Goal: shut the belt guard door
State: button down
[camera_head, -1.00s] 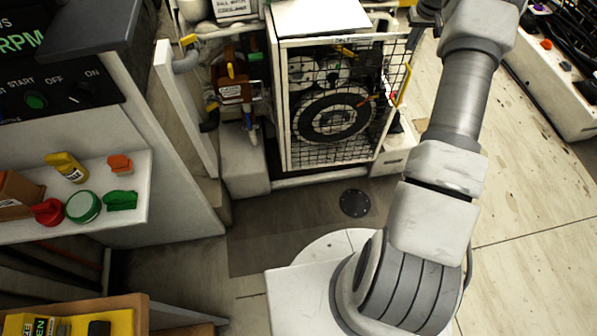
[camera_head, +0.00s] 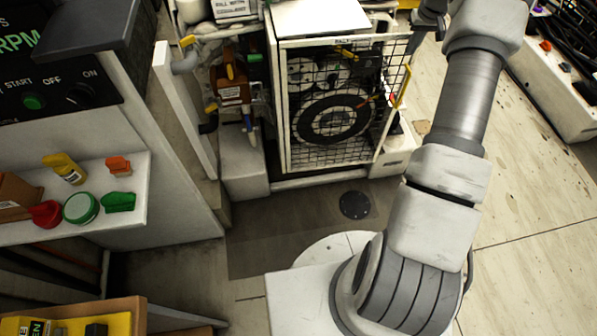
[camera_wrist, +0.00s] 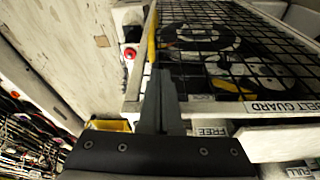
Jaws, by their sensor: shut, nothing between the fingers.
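The belt guard door (camera_head: 284,120) is a white-framed black mesh panel in front of the pulleys, seen in the head view. Its right side stands a little out from the machine, so it looks ajar; the exact gap is unclear. A yellow handle (camera_head: 402,87) is on its right edge. In the wrist view the mesh door (camera_wrist: 262,32) fills the upper right, with the yellow handle (camera_wrist: 152,38) at its left edge. My gripper (camera_wrist: 162,75) is shut and empty, its fingertips close to the handle's near end; contact cannot be told. In the head view its fingertips cannot be made out.
A red button (camera_wrist: 130,53) is left of the handle. In the head view, a shelf (camera_head: 110,205) with small coloured items is at left. The floor before the machine is clear around a dark drain (camera_head: 355,204).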

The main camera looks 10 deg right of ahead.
jog(key=s, duration=0.2)
jog(key=s+b, duration=0.2)
jog(key=s, duration=0.1)
jog(key=shift+s+a, duration=0.25)
jog(key=shift+s, duration=0.05)
dwell(0.4)
jog(key=s+a+r+p, duration=0.1)
jog(key=s+a+r, duration=0.2)
jog(key=a+r, duration=0.35)
jog(key=s+a+r+t, duration=0.1)
jog(key=s+a+r, duration=0.3)
jog(key=a+r, duration=0.25)
jog(key=s+a+r+p, duration=0.1)
jog(key=s+a+r, duration=0.2)
jog(key=a+r, duration=0.3)
jog(key=s+a+r, duration=0.1)
jog(key=s+a, duration=0.2)
jog(key=s, duration=0.4)
jog(key=s+a+r+n+t, duration=0.1)
jog(key=s+a, duration=0.3)
jog(key=s, duration=0.4)
jog(key=s+a+r+p, duration=0.1)
jog(key=s+a+r, duration=0.1)
jog(key=s+a, duration=0.2)
jog(key=s, duration=0.3)
jog(key=shift+s+r+t, duration=0.2)
jog(key=shift+s+t, duration=0.2)
jog(key=shift+w, duration=0.15)
